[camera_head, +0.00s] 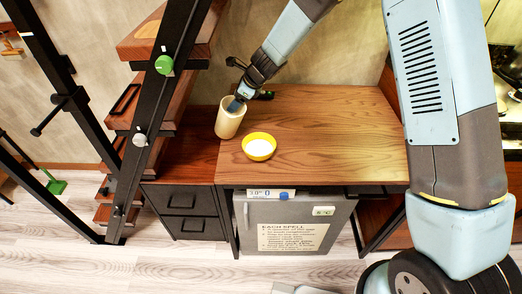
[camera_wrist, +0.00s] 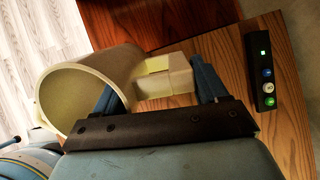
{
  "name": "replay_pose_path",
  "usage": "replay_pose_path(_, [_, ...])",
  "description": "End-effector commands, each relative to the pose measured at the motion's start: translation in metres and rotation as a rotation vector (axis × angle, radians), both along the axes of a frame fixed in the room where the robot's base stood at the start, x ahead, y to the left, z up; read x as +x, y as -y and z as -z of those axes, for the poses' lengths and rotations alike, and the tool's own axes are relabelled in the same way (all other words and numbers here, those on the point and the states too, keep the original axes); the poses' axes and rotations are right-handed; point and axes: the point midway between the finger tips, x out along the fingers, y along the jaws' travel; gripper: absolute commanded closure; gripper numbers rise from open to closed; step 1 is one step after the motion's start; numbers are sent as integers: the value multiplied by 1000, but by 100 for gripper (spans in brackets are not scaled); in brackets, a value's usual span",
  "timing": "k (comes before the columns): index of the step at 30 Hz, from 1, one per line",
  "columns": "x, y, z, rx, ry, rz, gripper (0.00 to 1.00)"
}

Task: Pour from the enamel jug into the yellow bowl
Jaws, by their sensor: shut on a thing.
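The enamel jug (camera_head: 229,122) is cream-coloured and stands or hangs over the left part of the wooden worktop. It looks close to upright, leaning slightly; I cannot tell whether its base touches the wood. In the wrist view the jug (camera_wrist: 118,62) shows its open mouth and blocky handle. My gripper (camera_head: 237,104) is shut on the handle, with one blue finger on each side in the wrist view (camera_wrist: 160,88). The yellow bowl (camera_head: 259,138) sits on the worktop to the right of and nearer than the jug, a short gap away. Its inside looks white.
A black box with a green light and several buttons (camera_wrist: 266,72) lies behind the jug. The worktop (camera_head: 335,135) right of the bowl is clear. A dark metal stair frame (camera_head: 165,95) with wooden treads rises at the left. A grey cabinet (camera_head: 290,222) stands below the worktop.

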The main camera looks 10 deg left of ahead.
Motion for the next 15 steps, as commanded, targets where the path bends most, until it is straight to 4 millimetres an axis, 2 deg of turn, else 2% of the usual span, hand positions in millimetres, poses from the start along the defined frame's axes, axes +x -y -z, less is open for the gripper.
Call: replay_pose_path(15, [4,-9,1,-89,-33,-6,87])
